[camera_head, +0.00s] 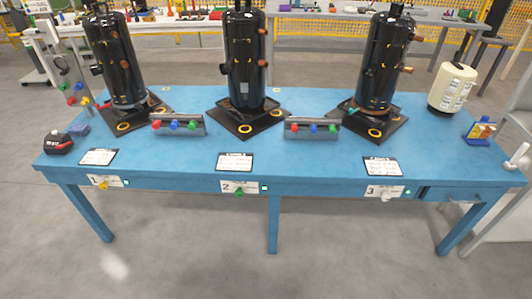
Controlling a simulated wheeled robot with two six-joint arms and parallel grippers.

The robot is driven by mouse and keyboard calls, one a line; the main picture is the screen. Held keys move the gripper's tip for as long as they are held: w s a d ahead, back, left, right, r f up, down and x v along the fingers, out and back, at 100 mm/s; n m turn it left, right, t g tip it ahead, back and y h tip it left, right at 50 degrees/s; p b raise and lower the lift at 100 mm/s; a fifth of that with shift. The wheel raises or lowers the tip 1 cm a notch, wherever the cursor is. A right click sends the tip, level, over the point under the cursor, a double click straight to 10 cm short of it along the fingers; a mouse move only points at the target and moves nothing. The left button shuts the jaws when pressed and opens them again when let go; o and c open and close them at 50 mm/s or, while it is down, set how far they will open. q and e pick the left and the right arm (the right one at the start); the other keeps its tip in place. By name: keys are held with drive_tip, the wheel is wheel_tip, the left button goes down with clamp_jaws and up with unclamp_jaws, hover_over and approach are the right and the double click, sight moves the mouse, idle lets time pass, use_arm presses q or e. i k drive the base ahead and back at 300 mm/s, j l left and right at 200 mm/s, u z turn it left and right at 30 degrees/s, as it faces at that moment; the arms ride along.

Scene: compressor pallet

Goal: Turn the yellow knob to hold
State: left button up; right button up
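The yellow knob (103,185) sits on the white label plate marked 1 (116,183), on the front edge of the blue table at the left. It is small, and I cannot read its position or any hold marking. A small lit green-white square is at the plate's right end. A green knob (239,192) sits on plate 2 in the middle, and a whitish knob (386,198) on plate 3 at the right. Neither of my grippers is clearly in view.
The blue table (190,160) carries three black compressors (245,65) on dark pallets, two grey racks (178,125) with coloured knobs, paper cards, a black-and-red device (58,143) and a cream tank (452,88). A white structure stands at the right edge. The floor in front is clear.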

sight(102, 186)
drive_tip(key=u, duration=1.45)
